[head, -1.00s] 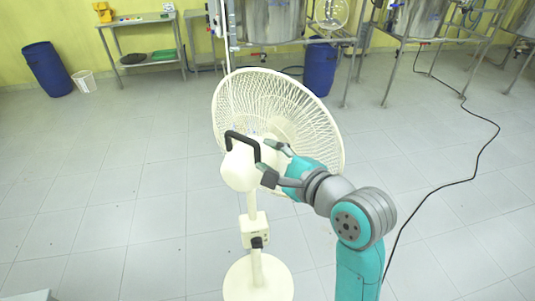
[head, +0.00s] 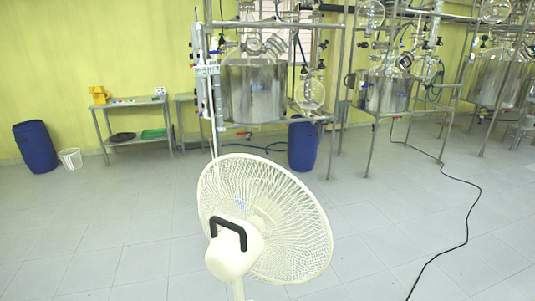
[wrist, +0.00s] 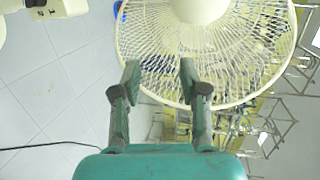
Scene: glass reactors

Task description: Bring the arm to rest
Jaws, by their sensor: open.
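My gripper (wrist: 160,82) shows in the wrist view with its two fingers apart and nothing between them. It is out of sight in the head view. Beyond the fingertips in the wrist view is the white fan (wrist: 205,50), with its round wire cage and motor housing. In the head view the fan (head: 265,220) stands upright in the lower middle, its black handle (head: 228,232) on top of the housing. Its base is below the picture. I cannot tell the exact gap between fingers and cage.
Glass reactors with steel vessels (head: 252,92) stand on metal frames at the back. A blue drum (head: 302,145) is beneath them. Another blue drum (head: 35,147), a white bucket (head: 70,158) and a side table (head: 135,103) are at left. A black cable (head: 468,215) crosses the floor at right.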

